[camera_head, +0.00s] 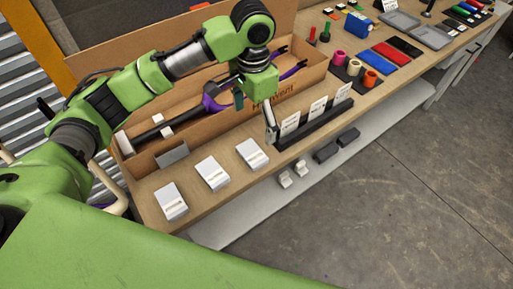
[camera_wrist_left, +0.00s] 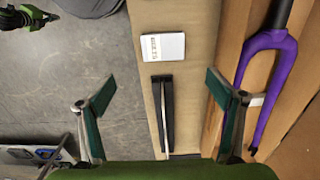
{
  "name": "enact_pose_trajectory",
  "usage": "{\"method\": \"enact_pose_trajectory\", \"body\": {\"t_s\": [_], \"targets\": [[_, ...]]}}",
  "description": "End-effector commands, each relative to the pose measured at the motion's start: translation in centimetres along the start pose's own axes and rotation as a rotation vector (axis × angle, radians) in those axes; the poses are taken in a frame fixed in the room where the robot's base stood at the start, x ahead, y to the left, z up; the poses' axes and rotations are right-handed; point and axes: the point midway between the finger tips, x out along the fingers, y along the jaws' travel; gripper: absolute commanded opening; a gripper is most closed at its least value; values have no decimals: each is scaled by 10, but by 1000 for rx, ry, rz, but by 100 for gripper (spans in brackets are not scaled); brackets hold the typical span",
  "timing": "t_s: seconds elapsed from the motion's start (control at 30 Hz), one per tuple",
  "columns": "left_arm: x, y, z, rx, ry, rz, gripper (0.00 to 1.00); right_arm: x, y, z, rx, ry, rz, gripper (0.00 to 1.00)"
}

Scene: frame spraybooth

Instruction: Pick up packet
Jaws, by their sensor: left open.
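Three white packets lie flat in a row on the wooden bench: the near one (camera_head: 171,201), the middle one (camera_head: 212,173) and the far one (camera_head: 252,154). My left gripper (camera_head: 269,118) is above the bench near the far packet and the black card rack. In the left wrist view its jaws (camera_wrist_left: 158,92) are spread wide with nothing between them. One white packet (camera_wrist_left: 163,47) with printed text shows there, beyond the fingers and apart from them. My right gripper is not in view.
The black rack (camera_head: 320,124) holds upright white cards beside the packets. Behind stands an open cardboard box (camera_head: 300,96) with a purple fork (camera_head: 214,99). Coloured rolls and mats lie farther right. A lower shelf (camera_head: 232,228) and grey floor lie in front.

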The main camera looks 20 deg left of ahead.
Motion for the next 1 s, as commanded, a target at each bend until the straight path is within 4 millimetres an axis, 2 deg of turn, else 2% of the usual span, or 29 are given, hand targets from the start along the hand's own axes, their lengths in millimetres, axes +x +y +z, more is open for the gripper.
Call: {"method": "enact_pose_trajectory", "body": {"t_s": [0.4,0.67,0.9,1.0], "targets": [[71,0,1,0,-3,1,85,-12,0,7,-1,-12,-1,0],[90,-3,1,0,-2,0,85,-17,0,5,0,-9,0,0],[125,-8,2,0,-3,0,85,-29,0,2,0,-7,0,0],[133,-8,2,2,-1,0,85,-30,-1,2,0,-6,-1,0]]}}
